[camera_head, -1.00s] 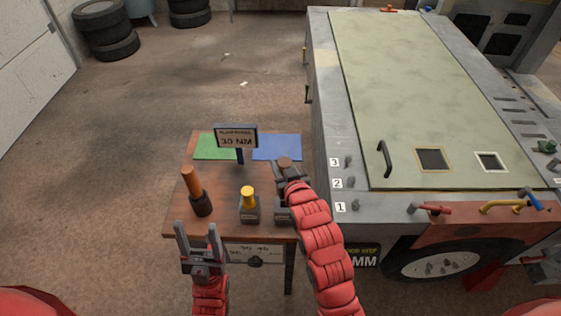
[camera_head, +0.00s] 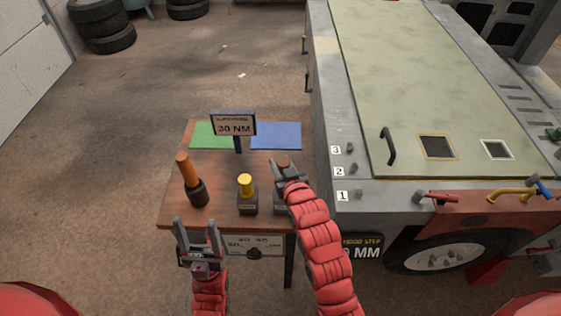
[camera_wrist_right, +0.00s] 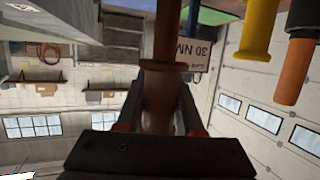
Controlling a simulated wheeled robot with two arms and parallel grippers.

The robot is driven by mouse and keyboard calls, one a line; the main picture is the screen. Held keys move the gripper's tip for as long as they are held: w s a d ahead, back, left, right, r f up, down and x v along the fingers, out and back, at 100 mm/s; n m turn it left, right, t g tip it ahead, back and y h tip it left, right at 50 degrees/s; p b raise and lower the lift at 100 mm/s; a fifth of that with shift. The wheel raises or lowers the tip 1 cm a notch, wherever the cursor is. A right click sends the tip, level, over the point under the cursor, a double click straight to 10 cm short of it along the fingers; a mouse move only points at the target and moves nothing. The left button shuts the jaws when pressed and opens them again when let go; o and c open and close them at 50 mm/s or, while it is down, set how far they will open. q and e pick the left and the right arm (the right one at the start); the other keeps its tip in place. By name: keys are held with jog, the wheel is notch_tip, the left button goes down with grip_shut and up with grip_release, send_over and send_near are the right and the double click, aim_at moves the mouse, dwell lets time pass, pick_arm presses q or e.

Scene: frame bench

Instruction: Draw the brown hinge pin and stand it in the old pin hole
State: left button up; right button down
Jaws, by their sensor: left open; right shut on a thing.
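My right gripper (camera_head: 287,171) is shut on an upright brown flanged handle (camera_head: 283,160) at the right side of the small bench. The handle also shows between the jaws in the right wrist view (camera_wrist_right: 163,66). Its lower end is hidden behind the gripper and arm, beside a partly seen dark block. I cannot tell whether it is lifted. My left gripper (camera_head: 196,227) is open and empty at the bench's near left edge. I cannot pick out the old pin hole.
The wooden bench (camera_head: 222,220) carries a yellow-capped piece in a dark block (camera_head: 246,192), an orange-handled tool (camera_head: 191,181), a 30 NM sign (camera_head: 234,126), a green mat (camera_head: 209,135) and a blue mat (camera_head: 277,136). The vehicle hood (camera_head: 430,90) stands close on the right.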

jog(key=shift+b, duration=0.75)
dwell(1.4)
jog(key=shift+f+b, duration=2.6)
jog(key=shift+f, duration=1.4)
jog(key=shift+c, duration=2.3)
grip_release()
